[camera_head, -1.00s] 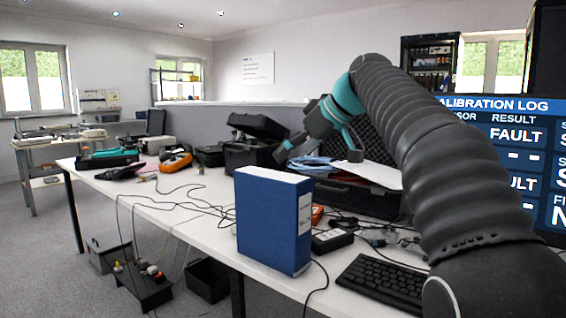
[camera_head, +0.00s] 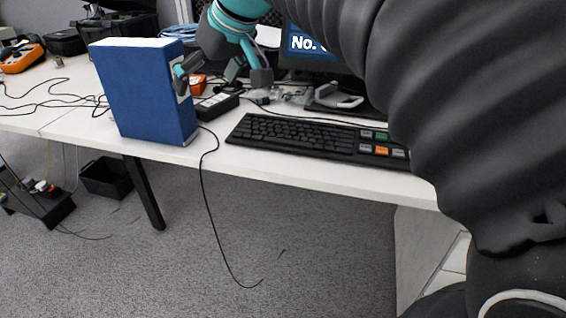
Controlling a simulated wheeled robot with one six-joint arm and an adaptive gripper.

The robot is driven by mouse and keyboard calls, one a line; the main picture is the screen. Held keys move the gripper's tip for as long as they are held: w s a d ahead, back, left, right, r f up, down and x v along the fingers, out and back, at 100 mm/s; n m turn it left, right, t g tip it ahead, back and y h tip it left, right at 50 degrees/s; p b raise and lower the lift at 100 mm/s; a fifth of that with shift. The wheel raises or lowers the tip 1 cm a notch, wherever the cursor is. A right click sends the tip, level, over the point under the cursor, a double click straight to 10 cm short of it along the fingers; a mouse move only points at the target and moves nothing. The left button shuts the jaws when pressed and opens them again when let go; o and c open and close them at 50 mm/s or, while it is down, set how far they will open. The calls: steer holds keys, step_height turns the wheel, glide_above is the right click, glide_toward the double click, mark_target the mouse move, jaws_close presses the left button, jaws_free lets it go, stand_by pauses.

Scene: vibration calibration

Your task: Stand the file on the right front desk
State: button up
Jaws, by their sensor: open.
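The file (camera_head: 145,92) is a thick blue binder with a pale spine label. It stands upright on the white desk (camera_head: 75,124), close to the front edge, at the left of the camera_head view. My gripper (camera_head: 222,77) is open, just right of the file. Its left finger overlaps the file's right side in the picture; I cannot tell whether it touches. Its right finger is apart from the file, above the desk things behind.
A black keyboard (camera_head: 300,136) lies right of the file along the front edge. A small black box (camera_head: 216,105) and an orange item (camera_head: 198,85) sit just behind. Cables cross the desk, and one hangs over the edge. A black bin (camera_head: 106,177) stands on the floor.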

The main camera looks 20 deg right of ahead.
steer(key=s+d+f+m+h, duration=0.2)
steer(key=s+d+f, duration=0.1)
steer(key=s+f, duration=0.6)
steer(key=s+d+f+m+h, duration=0.1)
steer(key=s+d+f+m, duration=0.1)
steer(key=s+f, duration=0.8)
step_height(320, 180, down, 3)
steer(key=shift+s+d+m+h, duration=0.15)
steer(key=shift+d+m+h, duration=0.2)
steer(key=shift+d, duration=0.5)
